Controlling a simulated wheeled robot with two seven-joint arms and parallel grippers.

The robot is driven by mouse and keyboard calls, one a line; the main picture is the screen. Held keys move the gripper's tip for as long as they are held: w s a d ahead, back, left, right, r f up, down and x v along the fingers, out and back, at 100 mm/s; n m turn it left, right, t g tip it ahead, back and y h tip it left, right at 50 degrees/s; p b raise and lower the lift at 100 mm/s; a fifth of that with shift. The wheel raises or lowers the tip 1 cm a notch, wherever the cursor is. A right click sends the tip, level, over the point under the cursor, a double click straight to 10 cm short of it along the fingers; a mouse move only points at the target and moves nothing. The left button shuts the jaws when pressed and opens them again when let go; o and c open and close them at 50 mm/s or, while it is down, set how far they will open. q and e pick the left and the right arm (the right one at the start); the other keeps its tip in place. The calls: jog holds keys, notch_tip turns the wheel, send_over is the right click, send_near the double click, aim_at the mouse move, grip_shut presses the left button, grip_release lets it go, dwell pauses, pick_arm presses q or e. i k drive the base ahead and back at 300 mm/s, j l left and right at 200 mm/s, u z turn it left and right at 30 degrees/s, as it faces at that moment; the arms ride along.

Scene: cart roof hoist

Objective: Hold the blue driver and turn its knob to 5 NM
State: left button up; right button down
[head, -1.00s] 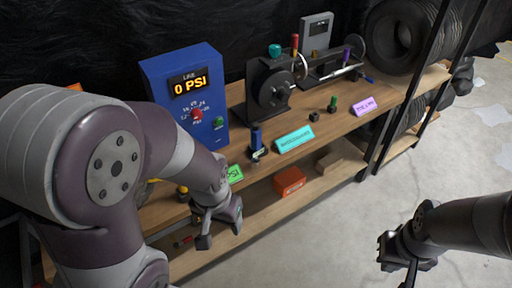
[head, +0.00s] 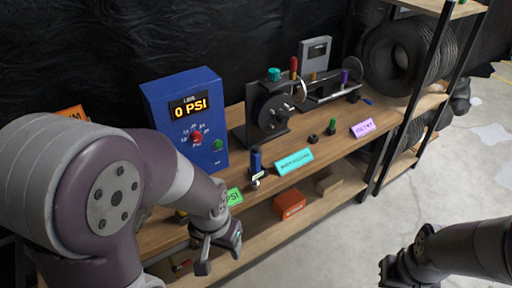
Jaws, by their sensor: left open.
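The blue driver (head: 256,161) stands upright near the front edge of the wooden bench, between the green sign and the teal sign. It has a pale part low on its front; its knob setting is too small to read. My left gripper (head: 221,262) is open and empty, in front of the bench edge, below and left of the driver and apart from it. My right gripper (head: 388,272) is at the lower right over the floor, away from the bench; its fingers are cut by the frame edge and their opening is unclear.
A blue box (head: 187,122) reading 0 PSI stands behind left. The green sign (head: 233,197) and teal sign (head: 294,161) flank the driver. A black wheel machine (head: 268,112) stands behind. An orange box (head: 290,205) sits on the lower shelf. Tires (head: 405,55) stand at right.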

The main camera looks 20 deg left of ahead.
aim_at(255, 149)
jog(key=i+l+u, duration=0.15)
jog(key=u, duration=0.2)
jog(key=i+l+u, duration=0.35)
jog(key=l+u, duration=0.15)
jog(key=u, duration=0.2)
jog(key=i, duration=0.05)
